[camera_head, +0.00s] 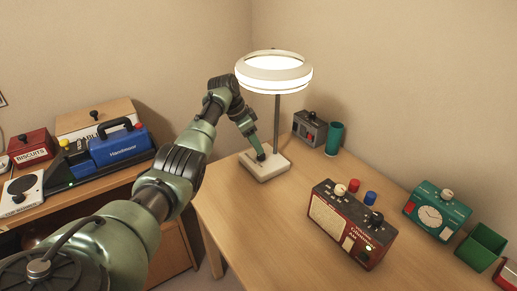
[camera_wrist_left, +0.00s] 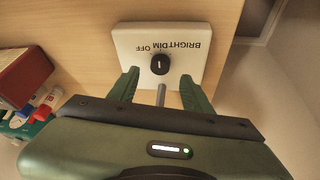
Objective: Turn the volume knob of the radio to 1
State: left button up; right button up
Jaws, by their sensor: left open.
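A dark red box (camera_head: 350,226), which looks like the radio, stands on the desk with a light grille and white, red, blue and dark knobs; its lettering is too small to read surely, so I cannot tell which is the volume knob. My left gripper (camera_head: 261,154) is away from it, at the white lamp base (camera_head: 265,170). In the left wrist view the open fingers (camera_wrist_left: 160,76) are near a black dial (camera_wrist_left: 160,64) on that base, marked OFF, DIM and BRIGHT. I cannot tell whether they touch it. My right gripper is out of view.
The lit ring lamp (camera_head: 274,73) rises on a thin pole. A grey device (camera_head: 309,129) and green cup (camera_head: 334,139) stand behind. A teal clock box (camera_head: 437,213) and green bin (camera_head: 481,247) stand right. Bare desk (camera_head: 245,215) lies left of the red box.

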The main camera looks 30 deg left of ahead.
aim_at(377, 218)
jog(key=k, duration=1)
